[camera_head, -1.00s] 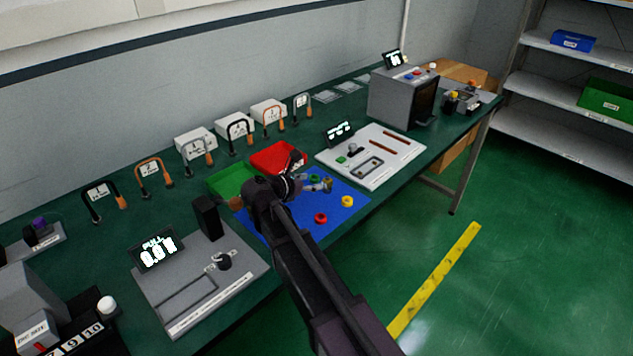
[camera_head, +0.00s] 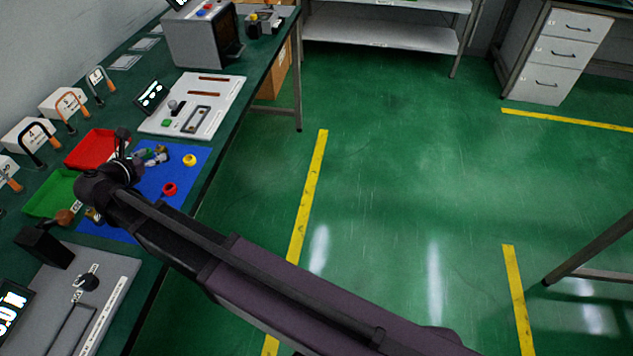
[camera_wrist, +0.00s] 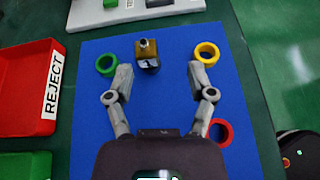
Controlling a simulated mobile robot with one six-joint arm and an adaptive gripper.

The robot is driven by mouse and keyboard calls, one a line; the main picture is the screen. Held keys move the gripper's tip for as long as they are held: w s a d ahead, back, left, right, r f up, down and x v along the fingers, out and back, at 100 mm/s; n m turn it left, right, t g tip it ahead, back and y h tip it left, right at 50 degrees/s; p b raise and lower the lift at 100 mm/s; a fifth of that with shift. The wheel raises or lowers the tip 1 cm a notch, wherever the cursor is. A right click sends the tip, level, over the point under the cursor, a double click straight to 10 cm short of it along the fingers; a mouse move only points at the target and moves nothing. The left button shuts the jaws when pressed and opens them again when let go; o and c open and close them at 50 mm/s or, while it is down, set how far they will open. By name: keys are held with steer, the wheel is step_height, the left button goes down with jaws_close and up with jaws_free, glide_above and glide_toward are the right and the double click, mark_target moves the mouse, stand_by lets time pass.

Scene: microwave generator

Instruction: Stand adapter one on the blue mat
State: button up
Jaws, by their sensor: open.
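The blue mat (camera_head: 188,178) lies on the green bench and fills most of the wrist view (camera_wrist: 88,125). A brass-and-dark piece with a grey stub (camera_wrist: 147,54) sits on its far part; it carries a small white label, probably adapter one, though I cannot read the number surely. It shows small in the head view (camera_head: 161,152). My gripper (camera_wrist: 160,75) is open and empty over the mat, its fingers spread to either side just short of this piece. In the head view my gripper (camera_head: 150,158) partly hides the mat.
On the mat are a green ring (camera_wrist: 107,65), a yellow ring (camera_wrist: 207,53) and a red ring (camera_wrist: 221,132) near the right finger. A red REJECT tray (camera_wrist: 22,95) and green tray (camera_head: 50,195) stand left. A white panel (camera_head: 218,92) lies beyond the mat.

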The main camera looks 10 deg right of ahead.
mark_target(208, 163)
steer(key=d+f+m+g, duration=0.1)
steer(key=d+m, duration=0.1)
steer(key=d, duration=0.2)
steer(key=w+d+f+m+g, duration=0.1)
steer(key=d+m, duration=0.1)
steer(key=d, duration=0.2)
steer(key=d+f+m+g, duration=0.1)
steer(key=d+m, duration=0.1)
steer(key=d, duration=0.3)
steer(key=shift+w+f+h, duration=0.3)
steer(key=shift+w, duration=0.1)
steer(key=s+d+f+m+g+y, duration=0.2)
steer(key=s+d+m+g, duration=0.1)
steer(key=d+m, duration=0.5)
steer(key=s+d+f+m+g+y, duration=0.2)
steer(key=s+d+m, duration=0.3)
steer(key=d, duration=0.8)
steer(key=s+d+f+m+g+y, duration=0.2)
steer(key=s+d+f+m+g, duration=0.1)
steer(key=d+m, duration=0.8)
steer(key=shift+s+d+f+g, duration=0.2)
steer(key=shift+s+g, duration=0.3)
steer(key=shift+s, duration=0.4)
steer(key=shift+r, duration=0.1)
